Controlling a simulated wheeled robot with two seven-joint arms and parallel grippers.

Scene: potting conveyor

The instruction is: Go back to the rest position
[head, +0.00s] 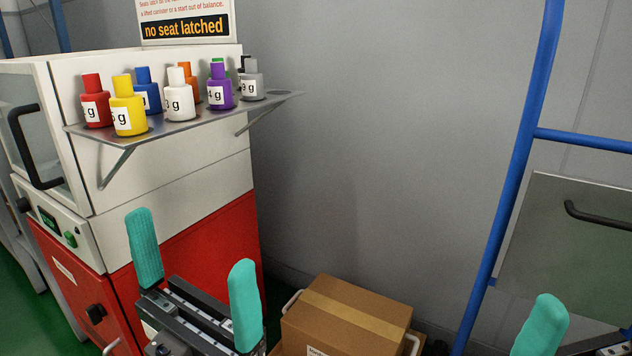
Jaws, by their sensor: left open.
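My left gripper (193,262) is at the bottom left of the head view. Its two teal fingers point up and stand wide apart, with nothing between them. It shows in front of the red lower part of a white and red machine (180,232); I cannot tell how far off that is. My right gripper (541,326) is at the bottom right edge. Only one teal finger and a bit of its body show; the rest is cut off by the frame, so its opening is hidden.
A metal shelf (180,127) on the machine's side carries several coloured bottles. A closed cardboard box (345,315) sits low between my grippers. A blue tubular frame (515,180) stands at right, beside a panel (575,235) with a black handle.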

